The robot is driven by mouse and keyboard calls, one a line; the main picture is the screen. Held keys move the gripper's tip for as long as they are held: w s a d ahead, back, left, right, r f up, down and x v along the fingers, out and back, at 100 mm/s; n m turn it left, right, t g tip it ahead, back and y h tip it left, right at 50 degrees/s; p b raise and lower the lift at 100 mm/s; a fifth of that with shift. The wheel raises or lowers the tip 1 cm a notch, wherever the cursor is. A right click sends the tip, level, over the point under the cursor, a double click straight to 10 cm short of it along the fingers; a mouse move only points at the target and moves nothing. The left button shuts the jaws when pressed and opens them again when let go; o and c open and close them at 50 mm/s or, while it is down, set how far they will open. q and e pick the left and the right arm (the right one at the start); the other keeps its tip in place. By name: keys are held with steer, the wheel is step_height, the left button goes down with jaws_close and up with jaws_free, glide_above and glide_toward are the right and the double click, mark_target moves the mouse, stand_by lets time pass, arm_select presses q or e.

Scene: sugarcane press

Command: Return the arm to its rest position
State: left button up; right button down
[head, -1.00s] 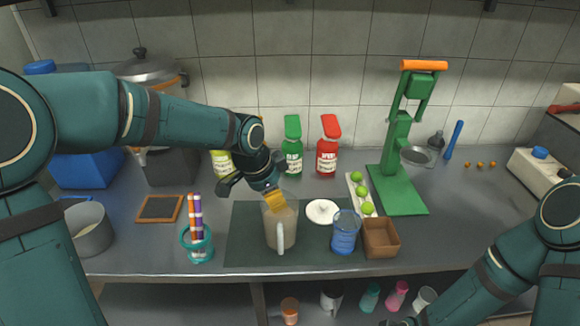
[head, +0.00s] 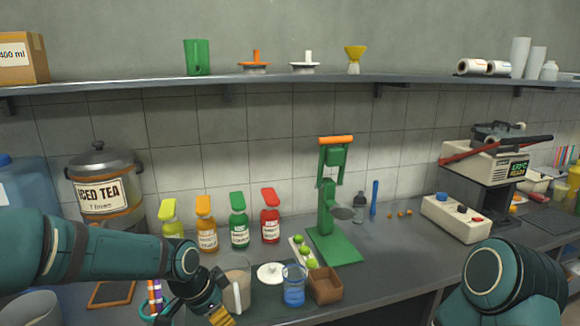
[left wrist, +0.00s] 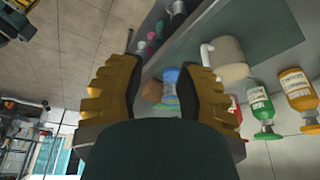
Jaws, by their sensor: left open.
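My left arm reaches in from the left in the head view. My left gripper (head: 220,317) hangs at the bottom edge, in front and left of the pitcher (head: 237,283). The pitcher holds a beige liquid and stands upright on the counter. In the left wrist view the yellow-brown fingers of my left gripper (left wrist: 165,90) are spread apart with nothing between them. The pitcher (left wrist: 229,60) shows beyond them, apart from the fingers. Only a bent part of my right arm shows at the lower right; its gripper is out of view.
A blue cup (head: 293,287), a brown box (head: 325,285) and a green press (head: 328,218) stand right of the pitcher. Several sauce bottles, including a green one (head: 239,222), line the wall. An iced tea dispenser (head: 104,190) stands behind my left arm. A shelf (head: 400,77) runs above.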

arm_select(q)
step_height(320, 180, down, 9)
steer(key=s+d+n, duration=0.1)
steer(key=d+n, duration=0.1)
steer(key=d, duration=0.1)
steer(key=s+d+f+n+g+h, duration=0.1)
steer(key=s+d+f+n, duration=0.1)
steer(key=s+f+n, duration=0.7)
steer(key=s+f, duration=0.6)
steer(key=f, duration=0.2)
steer(key=shift+s+n, duration=0.15)
steer(key=shift+n, duration=0.15)
